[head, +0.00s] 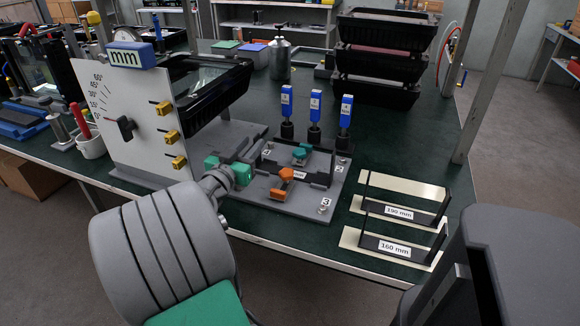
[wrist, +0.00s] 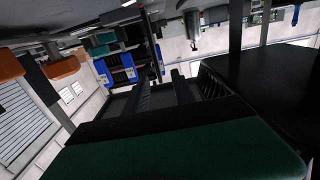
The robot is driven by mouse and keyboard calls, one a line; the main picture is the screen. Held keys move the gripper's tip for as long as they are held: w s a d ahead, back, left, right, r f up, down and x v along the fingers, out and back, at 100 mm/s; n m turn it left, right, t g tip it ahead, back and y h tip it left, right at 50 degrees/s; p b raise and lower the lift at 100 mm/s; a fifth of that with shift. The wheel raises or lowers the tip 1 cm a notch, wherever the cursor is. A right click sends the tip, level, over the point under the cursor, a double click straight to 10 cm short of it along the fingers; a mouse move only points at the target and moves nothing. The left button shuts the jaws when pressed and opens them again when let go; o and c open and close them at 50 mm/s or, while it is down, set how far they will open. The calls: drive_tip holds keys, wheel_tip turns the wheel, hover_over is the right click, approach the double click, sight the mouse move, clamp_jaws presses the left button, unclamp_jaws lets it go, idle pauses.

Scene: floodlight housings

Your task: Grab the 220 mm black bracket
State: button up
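A black U-shaped bracket (head: 318,180) sits in the grey fixture plate (head: 250,193), with an orange clamp (head: 285,181) and a teal clamp (head: 301,152) at it. Its label is too small to read. Two other black brackets, labelled 190 mm (head: 425,216) and 160 mm (head: 372,243), rest on pale plates at the right. My gripper (head: 249,150) is just left of the fixture bracket, its two grey fingers apart, nothing visible between them. In the wrist view the fingers (wrist: 163,92) look dark and separate; contact with the bracket cannot be told.
A white angle-scale panel (head: 130,125) with yellow knobs and a black floodlight housing (head: 215,92) stands left of the fixture. Blue-tagged tools (head: 315,108) stand behind it. Black housings (head: 380,55) are stacked at the back right. A metal post (head: 485,80) rises at the right edge.

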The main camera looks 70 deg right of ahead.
sight(254, 141)
drive_tip(key=d, duration=0.4)
drive_tip(key=shift+s+r, duration=0.1)
drive_tip(key=shift+s, duration=0.1)
drive_tip(key=shift+c, duration=0.5)
clamp_jaws()
idle(0.6)
